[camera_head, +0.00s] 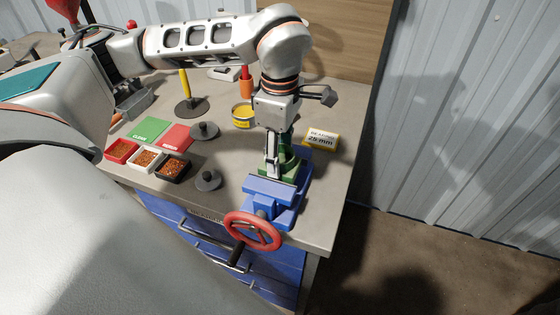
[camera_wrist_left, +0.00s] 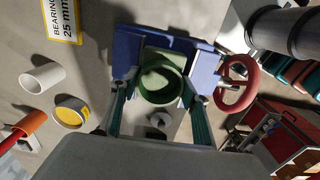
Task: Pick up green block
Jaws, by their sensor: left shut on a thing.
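The green block (camera_head: 290,163) stands at the blue vise (camera_head: 285,208) near the table's front right corner. In the left wrist view the green block (camera_wrist_left: 160,80) has a round hollow top and sits between the blue parts of the vise (camera_wrist_left: 127,50). My left gripper (camera_head: 272,170) points down onto it and partly hides it in the head view. In the wrist view the fingers of my left gripper (camera_wrist_left: 158,112) lie on either side of the green block, shut on it. I cannot tell whether its base still touches the vise. My right gripper is not in view.
The vise's red handwheel (camera_head: 252,231) sticks out past the table's front edge. A yellow bearing box (camera_head: 321,139) lies right of my gripper, and a yellow tin (camera_head: 242,115) is behind it. Grey round weights (camera_head: 208,180) and small trays (camera_head: 173,168) are to the left.

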